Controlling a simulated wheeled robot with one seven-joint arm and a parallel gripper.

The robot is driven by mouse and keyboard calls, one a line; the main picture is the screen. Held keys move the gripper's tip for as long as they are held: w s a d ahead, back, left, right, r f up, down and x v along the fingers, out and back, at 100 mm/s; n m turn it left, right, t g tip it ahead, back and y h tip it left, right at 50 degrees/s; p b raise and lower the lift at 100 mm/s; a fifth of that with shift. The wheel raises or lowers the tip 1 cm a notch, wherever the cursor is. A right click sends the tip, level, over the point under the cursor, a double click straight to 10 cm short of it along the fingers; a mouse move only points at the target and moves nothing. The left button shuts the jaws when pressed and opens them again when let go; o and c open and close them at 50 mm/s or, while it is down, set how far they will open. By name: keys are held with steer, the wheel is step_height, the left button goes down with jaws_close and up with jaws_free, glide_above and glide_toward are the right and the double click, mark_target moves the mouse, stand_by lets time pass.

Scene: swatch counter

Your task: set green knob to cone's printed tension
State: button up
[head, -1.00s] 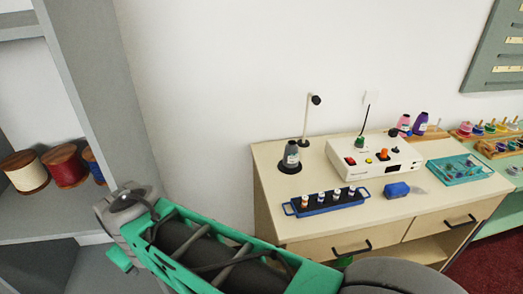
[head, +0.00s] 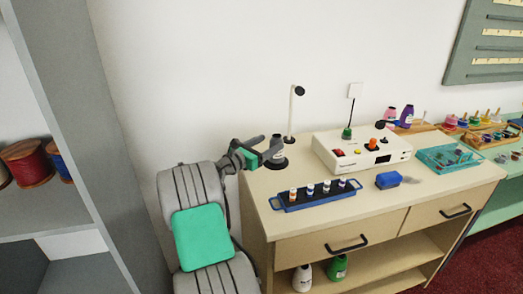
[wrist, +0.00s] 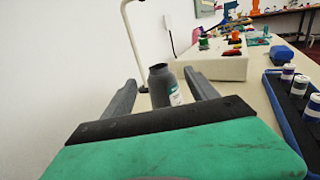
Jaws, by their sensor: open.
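A dark grey thread cone (head: 277,150) with a pale label stands at the back left of the counter. In the wrist view the cone (wrist: 160,84) is upright between my spread fingers, a little beyond them or level with their tips; I cannot tell which. The print on its label is too small to read. My gripper (head: 262,155) is open beside the cone. A white machine box (head: 345,160) stands to the right. A green knob (head: 347,133) sits at its back left, below a thin dark rod. Its setting cannot be read.
A blue tray (head: 283,206) with several small bottles lies at the counter's front left. A blue block (head: 388,180) and a teal tray (head: 425,163) are to the right. A thin white stand (head: 291,115) rises behind the cone.

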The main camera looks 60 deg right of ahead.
mark_target(273, 141)
steer(key=x, duration=0.5)
steer(key=shift+d, duration=0.15)
jaws_close()
steer(key=shift+c, duration=1.6)
jaws_free()
